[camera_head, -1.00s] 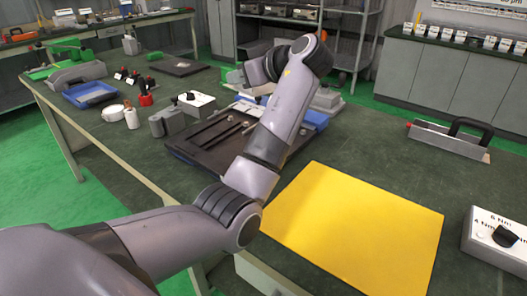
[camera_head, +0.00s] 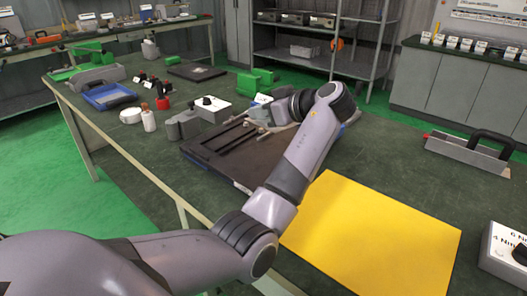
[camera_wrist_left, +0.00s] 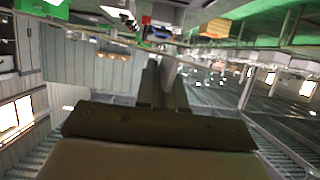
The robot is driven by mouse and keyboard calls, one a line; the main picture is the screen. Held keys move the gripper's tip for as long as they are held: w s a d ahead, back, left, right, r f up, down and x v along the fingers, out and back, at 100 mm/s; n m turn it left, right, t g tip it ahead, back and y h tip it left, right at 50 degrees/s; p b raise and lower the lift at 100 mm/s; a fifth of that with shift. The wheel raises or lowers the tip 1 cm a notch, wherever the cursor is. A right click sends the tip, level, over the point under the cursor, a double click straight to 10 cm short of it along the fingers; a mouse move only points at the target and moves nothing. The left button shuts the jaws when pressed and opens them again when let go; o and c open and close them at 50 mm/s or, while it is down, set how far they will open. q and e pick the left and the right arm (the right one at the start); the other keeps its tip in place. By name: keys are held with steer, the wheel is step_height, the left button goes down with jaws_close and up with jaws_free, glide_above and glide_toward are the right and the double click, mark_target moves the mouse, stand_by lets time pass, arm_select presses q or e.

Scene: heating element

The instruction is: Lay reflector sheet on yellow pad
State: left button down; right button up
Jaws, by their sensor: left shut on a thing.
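The yellow pad (camera_head: 375,235) lies flat on the dark green table at the front right, with its top bare. My left arm reaches over the table from the left. Its gripper (camera_head: 262,113) is beyond the pad, above the far end of a dark fixture plate. In the left wrist view the fingers (camera_wrist_left: 165,85) are shut on a thin pale grey piece (camera_wrist_left: 168,72). I cannot tell whether this is the reflector sheet, as little of it shows. My right gripper is not in view.
The dark fixture plate (camera_head: 225,152) lies left of the pad. A white switch box (camera_head: 205,108), a blue tray (camera_head: 108,96) and green blocks (camera_head: 262,80) stand farther back. A handled metal plate (camera_head: 468,150) and a white dial box (camera_head: 508,252) are at the right.

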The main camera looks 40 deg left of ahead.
mark_target(261, 162)
arm_select(q)
step_height(261, 162, down, 11)
steer(key=shift+f, duration=0.1)
steer(key=c, duration=1.2)
jaws_free()
steer(key=shift+c, duration=0.2)
